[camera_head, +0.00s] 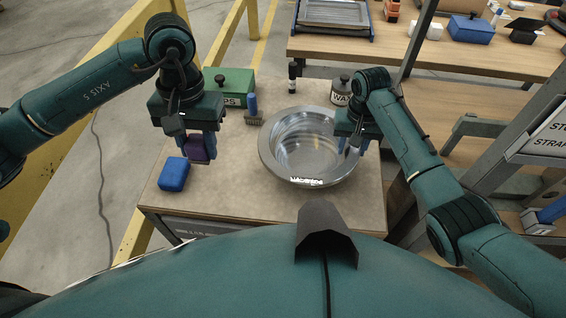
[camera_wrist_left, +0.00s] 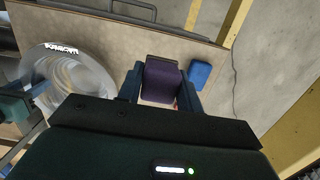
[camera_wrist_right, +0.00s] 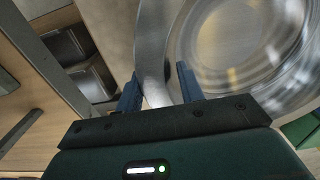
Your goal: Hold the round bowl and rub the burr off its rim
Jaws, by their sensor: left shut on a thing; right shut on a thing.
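The round metal bowl (camera_head: 268,160) sits on the wooden table, with a white jagged burr (camera_head: 306,181) on its near rim. The burr also shows in the left wrist view (camera_wrist_left: 62,48). My right gripper (camera_head: 350,143) is shut on the bowl's right rim; in the right wrist view the rim (camera_wrist_right: 153,75) passes between its fingers. My left gripper (camera_head: 198,143) is shut on a purple block (camera_head: 201,152), held above the table to the left of the bowl. The block also shows between the fingers in the left wrist view (camera_wrist_left: 161,82).
A blue block (camera_head: 173,174) lies on the table's left side, below my left gripper. A green box (camera_head: 235,82), a blue-handled brush (camera_head: 253,107), a small dark bottle (camera_head: 292,74) and a wax jar (camera_head: 341,92) stand behind.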

